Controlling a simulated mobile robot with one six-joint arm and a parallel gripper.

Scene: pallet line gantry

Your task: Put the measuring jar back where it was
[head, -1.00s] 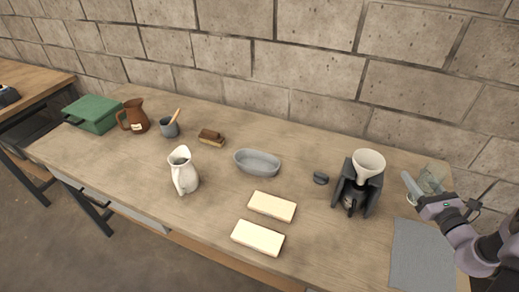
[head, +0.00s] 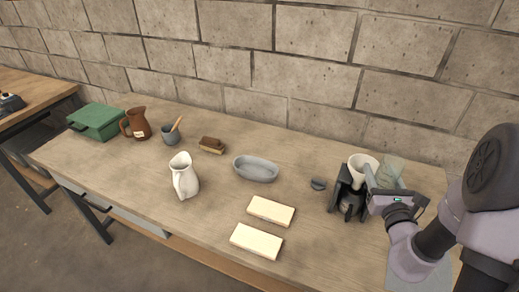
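A grey mat (head: 403,279) lies at the front right, partly under my arm. Left on the bench (head: 110,173) are a small dark lid (head: 318,184), a grey oval dish (head: 256,170), two pale blocks (head: 271,211), a white pitcher (head: 184,178), a brush, mugs and a green box (head: 97,122).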

